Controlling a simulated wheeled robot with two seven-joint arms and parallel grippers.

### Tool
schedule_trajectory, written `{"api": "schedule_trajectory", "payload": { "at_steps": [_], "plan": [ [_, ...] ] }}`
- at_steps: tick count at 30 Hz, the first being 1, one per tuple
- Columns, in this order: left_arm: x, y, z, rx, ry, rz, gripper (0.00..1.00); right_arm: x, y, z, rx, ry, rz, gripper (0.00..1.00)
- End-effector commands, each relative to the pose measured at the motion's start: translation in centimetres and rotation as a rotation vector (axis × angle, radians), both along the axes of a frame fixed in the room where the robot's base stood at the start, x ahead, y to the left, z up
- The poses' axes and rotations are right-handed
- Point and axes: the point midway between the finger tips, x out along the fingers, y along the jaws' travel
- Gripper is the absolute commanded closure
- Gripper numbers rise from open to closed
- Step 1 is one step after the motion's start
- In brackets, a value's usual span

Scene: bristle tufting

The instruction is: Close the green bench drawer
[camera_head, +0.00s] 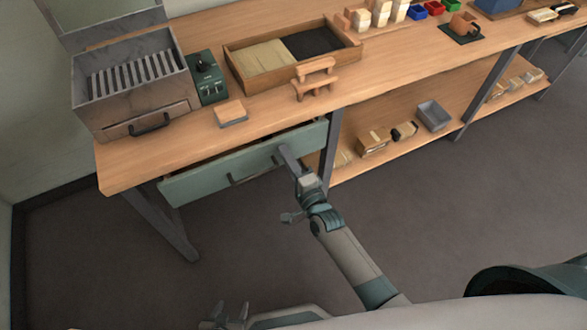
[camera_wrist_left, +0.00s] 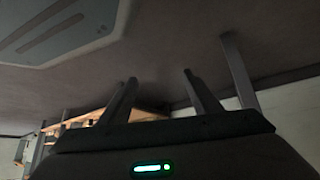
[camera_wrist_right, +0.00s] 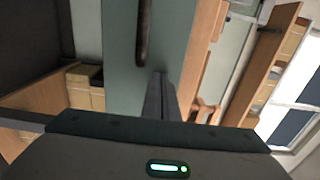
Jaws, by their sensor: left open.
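The green bench drawer (camera_head: 215,180) hangs under the left part of the bench and stands partly pulled out. A dark gap shows behind its front, wider at the left. Its dark bar handle (camera_head: 258,170) is on the front. My right gripper (camera_head: 284,152) is shut and empty, its fingertips at the drawer front to the right of the handle; I cannot tell whether they press on it. In the right wrist view the closed fingers (camera_wrist_right: 160,90) overlap the green front, beside the handle (camera_wrist_right: 143,30). My left gripper (camera_head: 230,312) is open and empty, low near my base, away from the drawer.
A bench leg (camera_head: 330,150) stands right of the drawer. The floor in front is clear.

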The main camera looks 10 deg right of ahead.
Motion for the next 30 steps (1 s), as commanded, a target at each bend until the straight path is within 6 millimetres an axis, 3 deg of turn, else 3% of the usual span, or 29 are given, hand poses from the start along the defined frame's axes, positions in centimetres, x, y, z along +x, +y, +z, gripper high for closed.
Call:
{"api": "schedule_trajectory", "payload": {
  "at_steps": [3, 9, 30],
  "plan": [
    [-0.1, 1.0, -0.8, 0.016, 0.032, 0.006, 0.43, 1.9, 0.5, -0.2, 0.001, -0.001, 0.000, 1.00],
    [-0.3, 1.6, -1.2, 0.029, 0.065, 0.009, 0.43, 3.4, 0.9, -0.1, 0.000, 0.001, 0.000, 1.00],
    [-0.3, 1.9, -1.1, 0.033, 0.067, 0.010, 0.43, 3.8, 1.0, 0.4, 0.002, -0.006, -0.001, 1.00]
  ]
}}
